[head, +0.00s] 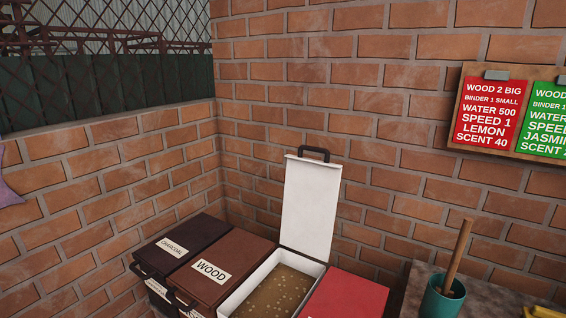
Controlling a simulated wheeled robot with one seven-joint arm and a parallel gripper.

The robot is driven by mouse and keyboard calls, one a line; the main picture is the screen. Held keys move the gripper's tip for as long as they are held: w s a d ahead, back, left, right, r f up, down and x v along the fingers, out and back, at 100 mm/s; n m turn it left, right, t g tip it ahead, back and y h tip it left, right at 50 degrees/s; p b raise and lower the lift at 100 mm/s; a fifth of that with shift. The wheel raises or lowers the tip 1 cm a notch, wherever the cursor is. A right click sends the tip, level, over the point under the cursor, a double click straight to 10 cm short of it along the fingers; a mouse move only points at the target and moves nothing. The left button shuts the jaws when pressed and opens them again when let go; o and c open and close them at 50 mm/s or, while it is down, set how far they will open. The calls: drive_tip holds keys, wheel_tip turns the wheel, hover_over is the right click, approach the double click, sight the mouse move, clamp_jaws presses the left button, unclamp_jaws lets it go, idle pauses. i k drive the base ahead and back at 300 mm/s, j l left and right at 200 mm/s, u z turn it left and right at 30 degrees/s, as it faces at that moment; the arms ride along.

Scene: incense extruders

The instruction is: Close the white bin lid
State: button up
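The white bin (238,298) stands in a row of bins along the brick wall. Its white lid (310,210) is open and stands nearly upright at the back of the bin, with a dark handle (314,151) at its top edge. Speckled brown material (268,294) shows inside the bin. My gripper is not in view.
Left of the white bin are a brown bin labelled WOOD (218,258) and a dark bin labelled CHARCOAL (182,242), both shut. A red lid (347,297) lies to the right. A counter (490,298) holds a green cup (443,300) with a wooden stick.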

sight(310, 192)
drive_tip(key=i+j+z, duration=0.1)
drive_tip(key=z, duration=0.3)
drive_tip(key=j+z, duration=0.1)
drive_tip(key=z, duration=0.25)
drive_tip(key=i+j+z, duration=0.25)
drive_tip(key=j, duration=0.3)
drive_tip(key=j+z, duration=0.2)
drive_tip(key=j, duration=0.35)
drive_tip(key=j+z, duration=0.25)
drive_tip(key=j, duration=0.35)
drive_tip(key=i, duration=0.05)
